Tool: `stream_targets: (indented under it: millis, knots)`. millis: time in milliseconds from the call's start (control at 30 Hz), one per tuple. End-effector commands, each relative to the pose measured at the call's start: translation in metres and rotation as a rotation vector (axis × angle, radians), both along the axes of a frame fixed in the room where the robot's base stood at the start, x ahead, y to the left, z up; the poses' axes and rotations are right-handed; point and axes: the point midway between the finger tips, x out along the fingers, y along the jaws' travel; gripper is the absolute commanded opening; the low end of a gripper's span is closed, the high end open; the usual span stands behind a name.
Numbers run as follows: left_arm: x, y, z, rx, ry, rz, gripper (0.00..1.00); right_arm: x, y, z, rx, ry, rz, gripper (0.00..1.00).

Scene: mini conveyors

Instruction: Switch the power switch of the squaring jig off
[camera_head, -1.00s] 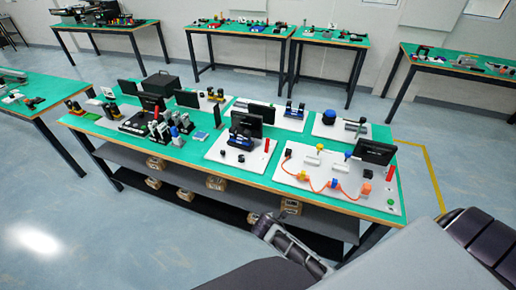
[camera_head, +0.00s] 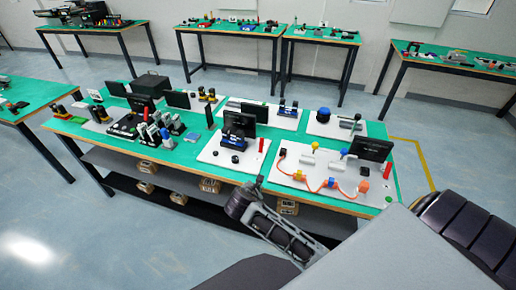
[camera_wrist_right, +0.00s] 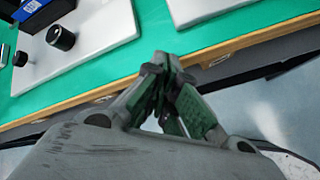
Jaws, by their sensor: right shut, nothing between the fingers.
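I cannot tell for certain which station is the squaring jig. The station nearest my right gripper is a white board (camera_head: 211,158) with a blue device (camera_head: 234,130), a black screen (camera_head: 240,123) and black knobs. In the right wrist view, a black knob (camera_wrist_right: 61,38) stands on the white board (camera_wrist_right: 98,32), to the left of and beyond my fingers. No power switch can be made out clearly. My right gripper (camera_head: 259,181) is shut and empty at the table's front edge, apart from the board. It also shows in the right wrist view (camera_wrist_right: 163,68). My left gripper is out of view.
The green table (camera_head: 74,126) has a wooden front edge. To the right is a white board (camera_head: 300,180) with an orange cable and a black screen (camera_head: 371,148). Upright screens crowd the left side. A shelf with boxes (camera_head: 210,185) lies below. Space above the front edge is open.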

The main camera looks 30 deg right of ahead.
Motion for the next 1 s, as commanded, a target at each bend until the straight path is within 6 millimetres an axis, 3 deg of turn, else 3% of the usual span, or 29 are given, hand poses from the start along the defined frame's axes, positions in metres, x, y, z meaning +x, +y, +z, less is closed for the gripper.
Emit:
stream_targets:
  millis: [267,700,1000]
  knots:
    - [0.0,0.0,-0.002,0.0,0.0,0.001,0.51,0.024,-0.008,0.025,-0.207,0.045,0.121,0.0]
    - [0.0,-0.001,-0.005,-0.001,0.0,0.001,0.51,0.063,-0.02,0.083,-0.64,0.18,0.297,0.0]
    - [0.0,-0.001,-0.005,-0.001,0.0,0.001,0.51,0.066,-0.021,0.09,-0.695,0.201,0.313,0.0]
